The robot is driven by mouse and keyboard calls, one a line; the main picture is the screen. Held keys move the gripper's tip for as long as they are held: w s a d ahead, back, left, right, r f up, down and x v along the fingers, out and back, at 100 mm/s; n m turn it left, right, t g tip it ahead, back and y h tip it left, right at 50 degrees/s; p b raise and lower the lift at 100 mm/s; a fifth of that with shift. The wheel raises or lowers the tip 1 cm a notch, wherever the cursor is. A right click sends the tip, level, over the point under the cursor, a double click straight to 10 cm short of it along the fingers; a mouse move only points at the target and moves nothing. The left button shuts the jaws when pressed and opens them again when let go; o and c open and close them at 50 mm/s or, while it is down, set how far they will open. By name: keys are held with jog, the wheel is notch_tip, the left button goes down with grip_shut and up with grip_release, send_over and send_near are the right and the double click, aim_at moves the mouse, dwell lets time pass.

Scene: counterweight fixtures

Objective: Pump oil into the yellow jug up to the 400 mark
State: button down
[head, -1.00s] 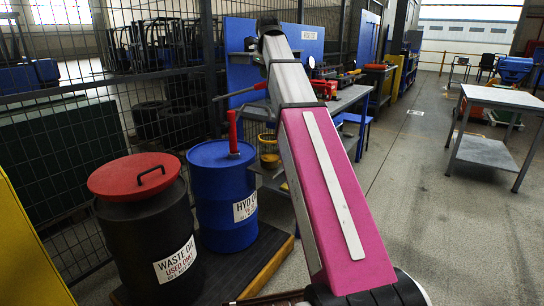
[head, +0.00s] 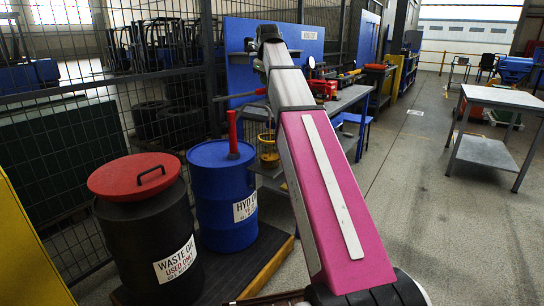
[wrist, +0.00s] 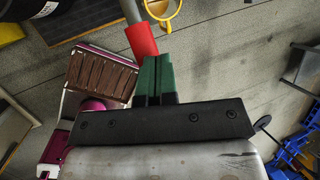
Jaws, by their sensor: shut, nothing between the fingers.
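The blue oil drum (head: 220,195) stands on a dark platform with a red hand pump (head: 233,135) on its top. The pump's dark lever runs right to a red grip (head: 254,93). A yellow jug (head: 268,153) is beyond the drum, partly hidden by my arm; its mark and oil level cannot be read. In the wrist view, a yellow ring (wrist: 167,14), perhaps the jug's rim, shows at the top. The lever's red grip (wrist: 142,39) lies just past the green fingertips of my gripper (wrist: 153,62), which is shut and empty. Whether they touch is unclear.
A black waste-oil drum (head: 150,235) with a red lid stands left of the blue drum. A wire fence is behind them. A workbench (head: 345,100) with tools stands beyond my arm. A grey table (head: 490,150) is at right; open floor lies between.

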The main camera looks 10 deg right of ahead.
jog(key=shift+f, duration=4.5)
notch_tip(320, 180, up, 11)
jog(key=shift+r, duration=0.2)
